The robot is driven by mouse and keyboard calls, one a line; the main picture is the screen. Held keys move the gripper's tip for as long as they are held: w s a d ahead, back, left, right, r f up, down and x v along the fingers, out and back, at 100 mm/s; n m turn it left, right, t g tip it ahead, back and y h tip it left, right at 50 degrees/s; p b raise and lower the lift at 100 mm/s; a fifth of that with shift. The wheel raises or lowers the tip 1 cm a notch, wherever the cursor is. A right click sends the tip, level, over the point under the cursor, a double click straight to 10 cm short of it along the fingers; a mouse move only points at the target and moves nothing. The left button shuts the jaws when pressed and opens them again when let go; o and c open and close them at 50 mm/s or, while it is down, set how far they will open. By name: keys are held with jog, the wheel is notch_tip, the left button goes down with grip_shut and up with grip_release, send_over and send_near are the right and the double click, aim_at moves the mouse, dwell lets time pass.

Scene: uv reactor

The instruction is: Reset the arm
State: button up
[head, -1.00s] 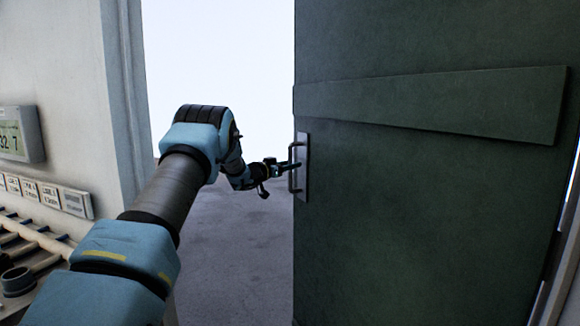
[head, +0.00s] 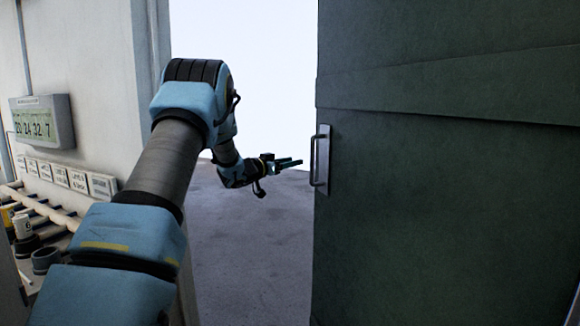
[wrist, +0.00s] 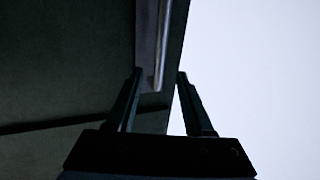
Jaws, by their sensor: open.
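My arm reaches forward through the middle of the head view, bent at the elbow. My gripper (head: 290,163) is open and empty, just left of the door handle (head: 320,160) and apart from it. The handle is a metal bar on a plate near the left edge of the dark green door (head: 440,200). In the wrist view my two fingers (wrist: 157,88) are spread, with the handle (wrist: 160,45) showing beyond and between them. The door (wrist: 60,70) fills the left of that view.
The door stands open, with a bright doorway (head: 245,70) and clear grey floor (head: 240,240) to its left. On the left wall are a display box (head: 42,122), a row of labels (head: 70,178) and a rack with cups (head: 45,260).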

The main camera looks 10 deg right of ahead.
jog(key=shift+s+a, duration=0.15)
jog(key=shift+a, duration=0.05)
jog(key=s+a+f+n+t+y+p, duration=0.1)
jog(key=s+a+n+y, duration=0.25)
jog(key=a, duration=0.35)
jog(key=s+a+f+n+y, duration=0.2)
jog(key=a+y, duration=0.3)
jog(key=a, duration=0.2)
jog(key=s+a+f+n+t+y+p, duration=0.1)
jog(key=s+a+n+y, duration=0.2)
jog(key=a, duration=0.4)
jog(key=s+a+f+n+g+y, duration=0.1)
jog(key=s+a+f+g, duration=0.1)
jog(key=s, duration=0.8)
jog(key=s+a+f+g+y, duration=0.1)
jog(key=s+a+g, duration=0.3)
jog(key=s, duration=0.6)
jog(key=s+a+f+n+g+y+p, duration=0.1)
jog(key=s+a+f+g+y, duration=0.1)
jog(key=s, duration=0.8)
jog(key=shift+s+a+f+n+g, duration=0.4)
jog(key=shift+a+f, duration=0.4)
jog(key=shift+f, duration=0.15)
